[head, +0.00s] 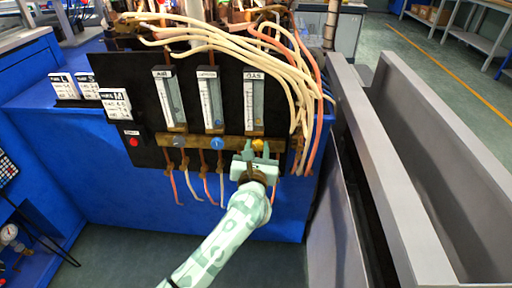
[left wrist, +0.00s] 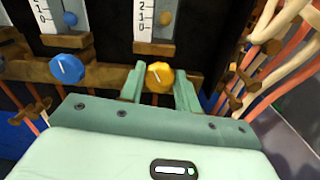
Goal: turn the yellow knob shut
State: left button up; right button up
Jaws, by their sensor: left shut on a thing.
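The yellow knob (head: 258,145) sits at the right end of a brass bar, below the flow tube marked GAS. In the left wrist view the yellow knob (left wrist: 160,76) shows a pale pointer line, tilted slightly off upright. My left gripper (head: 257,150) reaches up to it from below. My right gripper is not in view.
A blue knob (head: 217,144) and a grey knob (head: 179,141) sit on the same brass bar (head: 198,143) to the left. Cream and red hoses (head: 291,75) hang close on the right. A red button (head: 134,142) is at the panel's left.

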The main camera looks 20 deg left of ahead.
pick_arm(q)
jog(key=shift+r+m+p, duration=0.2)
jog(key=shift+m+p, duration=0.35)
jog(key=shift+m, duration=0.15)
jog(key=shift+m+p, duration=0.8)
jog(key=shift+m, duration=0.3)
jog(key=shift+d+f+m+p, duration=0.15)
jog(key=shift+m+p, duration=0.3)
jog(key=shift+m, duration=0.25)
jog(key=shift+f+m, duration=0.1)
jog(key=shift+m, duration=0.2)
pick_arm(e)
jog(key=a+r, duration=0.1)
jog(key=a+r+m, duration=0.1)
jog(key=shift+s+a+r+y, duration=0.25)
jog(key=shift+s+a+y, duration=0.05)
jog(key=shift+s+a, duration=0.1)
pick_arm(q)
jog(key=shift+f, duration=0.1)
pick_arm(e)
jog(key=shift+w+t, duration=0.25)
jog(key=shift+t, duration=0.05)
